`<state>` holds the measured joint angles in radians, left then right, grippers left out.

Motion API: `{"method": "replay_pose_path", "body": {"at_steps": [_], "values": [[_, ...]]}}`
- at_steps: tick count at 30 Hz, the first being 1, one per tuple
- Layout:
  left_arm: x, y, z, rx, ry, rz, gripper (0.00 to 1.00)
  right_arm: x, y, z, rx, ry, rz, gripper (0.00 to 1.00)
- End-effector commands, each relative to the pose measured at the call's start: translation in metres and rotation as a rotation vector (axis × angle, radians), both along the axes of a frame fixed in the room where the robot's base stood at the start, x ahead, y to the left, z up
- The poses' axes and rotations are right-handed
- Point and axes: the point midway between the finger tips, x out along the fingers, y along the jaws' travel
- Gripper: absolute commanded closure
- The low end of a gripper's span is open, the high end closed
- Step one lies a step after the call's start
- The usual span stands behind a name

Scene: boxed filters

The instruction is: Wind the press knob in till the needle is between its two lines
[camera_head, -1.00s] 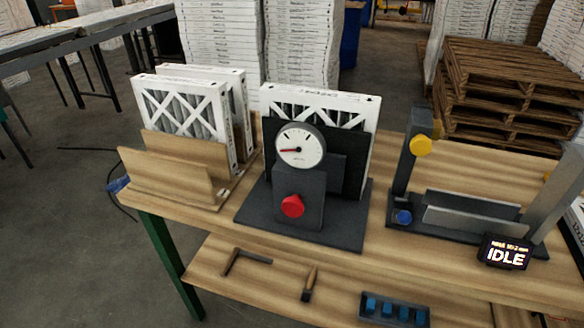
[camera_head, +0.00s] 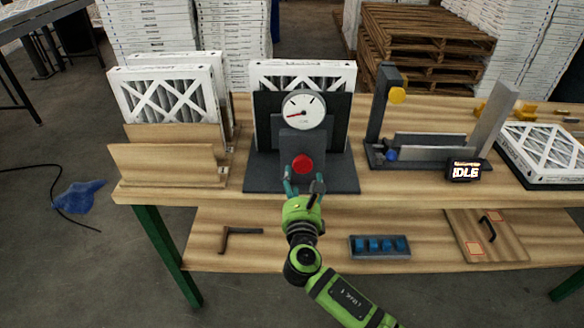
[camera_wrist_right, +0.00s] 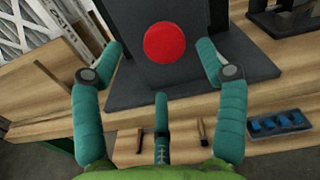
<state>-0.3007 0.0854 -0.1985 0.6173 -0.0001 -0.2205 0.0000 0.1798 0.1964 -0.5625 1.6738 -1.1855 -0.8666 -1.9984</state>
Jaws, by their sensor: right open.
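The red press knob (camera_head: 302,164) sits on the front of a dark grey press (camera_head: 303,142) on the bench. Its round white gauge (camera_head: 304,109) has a red needle pointing left and slightly down, with dark marks along the upper dial. I cannot tell the two lines apart for certain. A boxed filter (camera_head: 300,75) stands upright in the press behind the gauge. My right gripper (camera_head: 303,186) is open just in front of and below the knob. In the right wrist view the knob (camera_wrist_right: 165,43) lies beyond and between the spread fingers, apparently untouched. My left gripper is not in view.
Wooden rack (camera_head: 170,165) with filters stands left of the press. A dark fixture (camera_head: 425,148) with an IDLE display (camera_head: 465,171) is to the right, then a flat filter (camera_head: 545,155). The lower shelf holds a blue-block tray (camera_head: 379,247) and a board (camera_head: 487,236).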

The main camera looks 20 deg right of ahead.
Motion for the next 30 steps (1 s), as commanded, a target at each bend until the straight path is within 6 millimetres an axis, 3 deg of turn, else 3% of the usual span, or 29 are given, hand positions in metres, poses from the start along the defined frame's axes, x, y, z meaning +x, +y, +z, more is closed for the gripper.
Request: {"method": "replay_pose_path", "body": {"at_steps": [12,24,25,29,30], "values": [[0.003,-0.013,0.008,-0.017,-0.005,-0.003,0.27,0.055,-0.016,0.0,0.002,0.003,-0.001,0.27],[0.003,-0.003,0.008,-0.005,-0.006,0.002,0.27,0.064,-0.019,-0.002,0.005,0.003,0.0,0.27],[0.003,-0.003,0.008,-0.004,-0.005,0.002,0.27,0.064,-0.019,-0.002,0.005,0.003,0.0,0.31],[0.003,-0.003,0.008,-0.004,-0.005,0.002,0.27,0.064,-0.019,-0.002,0.005,0.003,0.0,0.83],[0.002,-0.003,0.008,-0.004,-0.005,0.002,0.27,0.064,-0.019,-0.002,0.004,0.003,0.0,0.84]]}}
